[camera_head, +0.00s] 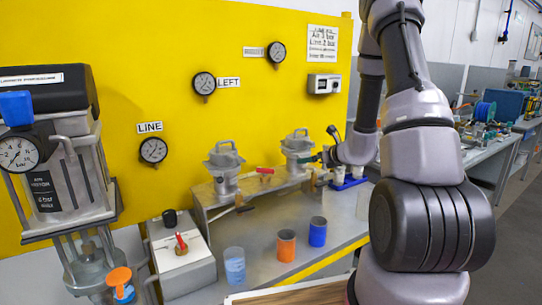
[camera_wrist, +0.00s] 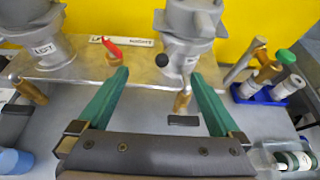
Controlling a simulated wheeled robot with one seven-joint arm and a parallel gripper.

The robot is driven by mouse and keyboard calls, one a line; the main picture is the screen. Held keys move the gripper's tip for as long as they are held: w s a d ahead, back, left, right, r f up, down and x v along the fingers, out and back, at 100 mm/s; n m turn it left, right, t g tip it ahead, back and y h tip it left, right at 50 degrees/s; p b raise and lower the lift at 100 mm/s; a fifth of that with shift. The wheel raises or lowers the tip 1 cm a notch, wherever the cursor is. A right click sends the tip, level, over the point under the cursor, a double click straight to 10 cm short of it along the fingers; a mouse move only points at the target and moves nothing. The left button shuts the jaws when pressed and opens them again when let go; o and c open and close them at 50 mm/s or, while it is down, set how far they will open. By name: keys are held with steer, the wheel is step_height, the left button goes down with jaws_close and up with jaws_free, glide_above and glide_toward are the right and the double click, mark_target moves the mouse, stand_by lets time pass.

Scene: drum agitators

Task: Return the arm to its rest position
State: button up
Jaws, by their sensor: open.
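My arm reaches out over the bench in the head view, and my gripper (camera_head: 322,157) is beside the right-hand metal agitator (camera_head: 297,146). In the wrist view my gripper (camera_wrist: 160,73) shows two green fingers spread apart with nothing between them. The right agitator (camera_wrist: 190,28) stands just beyond the fingertips. The left agitator (camera_head: 225,165) stands apart on the same metal stand (camera_head: 205,200). A red-handled lever (camera_head: 265,171) lies between the two; it also shows in the wrist view (camera_wrist: 112,47).
A blue rack (camera_wrist: 268,92) with bottles stands right of my gripper. A clear cup (camera_head: 234,265), an orange cup (camera_head: 286,245) and a blue cup (camera_head: 317,231) stand at the bench front. A yellow panel (camera_head: 120,60) with gauges rises behind. A control box (camera_head: 182,255) stands at left.

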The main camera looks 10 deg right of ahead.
steer(key=s+a+r+n+g+y, duration=0.5)
steer(key=s+a+r+n+g, duration=0.1)
steer(key=s+a+r+n, duration=1.1)
steer(key=s+d+r+n+h, duration=0.3)
steer(key=s+d+r+n, duration=0.1)
steer(key=s, duration=0.3)
steer(key=s+d+r+n+h, duration=0.4)
steer(key=s+n, duration=0.3)
steer(key=shift+t, duration=0.4)
